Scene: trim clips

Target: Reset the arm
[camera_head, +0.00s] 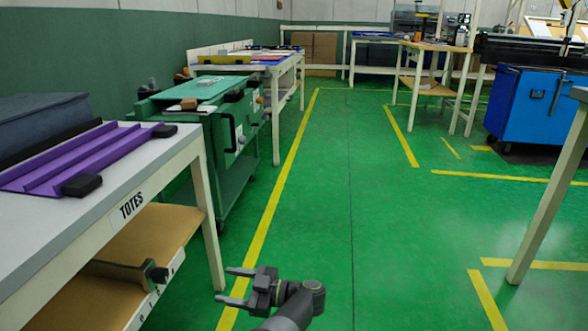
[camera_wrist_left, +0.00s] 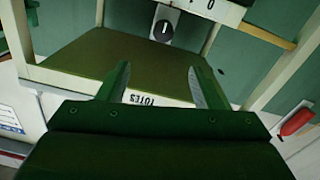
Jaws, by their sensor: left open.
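My left gripper (camera_head: 224,285) is in the lower middle of the head view, over the green floor beside the totes table. Its two fingers point left toward the table's lower shelf and are spread apart with nothing between them. In the left wrist view the fingers of the gripper (camera_wrist_left: 158,72) are also apart and empty. A brown shelf board (camera_wrist_left: 110,60) and a "TOTES" label (camera_wrist_left: 143,99) show beyond them. My right gripper is in neither view.
The totes table (camera_head: 130,185) with a purple rack (camera_head: 85,160) stands at the left. A green cabinet (camera_head: 222,150) is behind it. A blue cart (camera_head: 535,105) stands at the back right. The middle aisle of green floor (camera_head: 370,210) is clear.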

